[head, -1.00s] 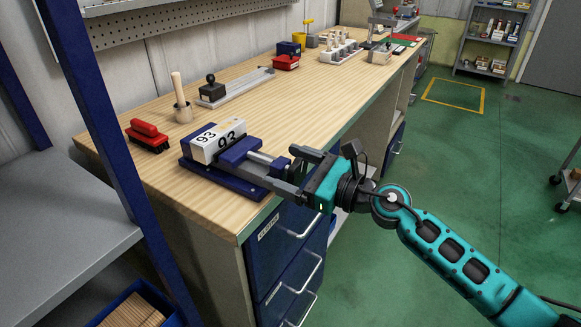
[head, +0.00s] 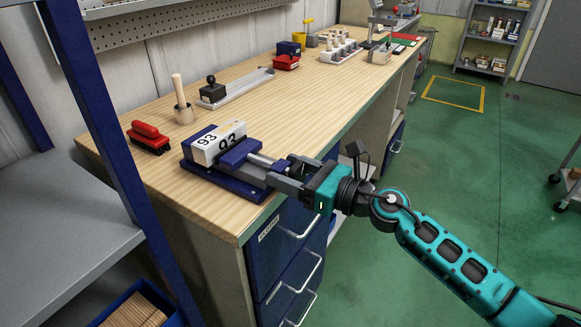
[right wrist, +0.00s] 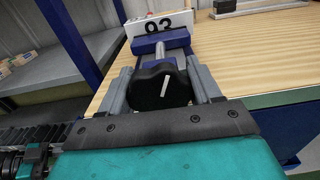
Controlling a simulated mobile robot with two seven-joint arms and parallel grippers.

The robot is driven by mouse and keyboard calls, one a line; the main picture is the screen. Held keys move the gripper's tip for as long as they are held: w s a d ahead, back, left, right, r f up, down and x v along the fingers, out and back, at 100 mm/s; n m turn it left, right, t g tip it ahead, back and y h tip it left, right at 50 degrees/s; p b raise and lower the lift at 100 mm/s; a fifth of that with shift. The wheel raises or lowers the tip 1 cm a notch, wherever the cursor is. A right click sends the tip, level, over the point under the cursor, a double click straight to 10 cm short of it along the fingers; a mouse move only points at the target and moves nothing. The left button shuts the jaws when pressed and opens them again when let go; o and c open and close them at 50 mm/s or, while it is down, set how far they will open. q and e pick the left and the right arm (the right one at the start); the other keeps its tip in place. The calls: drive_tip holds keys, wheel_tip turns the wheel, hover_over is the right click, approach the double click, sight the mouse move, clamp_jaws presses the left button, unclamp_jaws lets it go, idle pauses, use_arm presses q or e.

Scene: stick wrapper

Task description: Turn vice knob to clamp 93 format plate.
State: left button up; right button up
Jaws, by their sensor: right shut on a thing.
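The blue vice (head: 225,180) sits at the near end of the wooden bench. The white plate (head: 218,142) marked 93 stands in its jaws; it also shows in the right wrist view (right wrist: 160,24). I cannot tell whether a gap is left at the plate. The dark vice knob (right wrist: 158,86) with a white line is at the front end of the screw (right wrist: 165,45). My right gripper (head: 290,178) is shut on the knob, one finger on each side of it. The fingers mostly hide the knob in the head view. My left gripper is not in view.
A rail with a black block (head: 212,92) lies further along the bench. A blue shelf post (head: 110,130) rises at the left.

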drive_tip(key=shift+r, duration=0.25)
drive_tip(key=m+p, duration=0.1)
drive_tip(key=m, duration=0.1)
drive_tip(key=shift+w+r+m, duration=0.1)
drive_tip(key=shift+r+m, duration=0.05)
drive_tip(key=shift+m, duration=0.15)
drive_tip(key=shift+d, duration=0.1)
drive_tip(key=o, duration=1)
drive_tip(key=shift+f, duration=0.25)
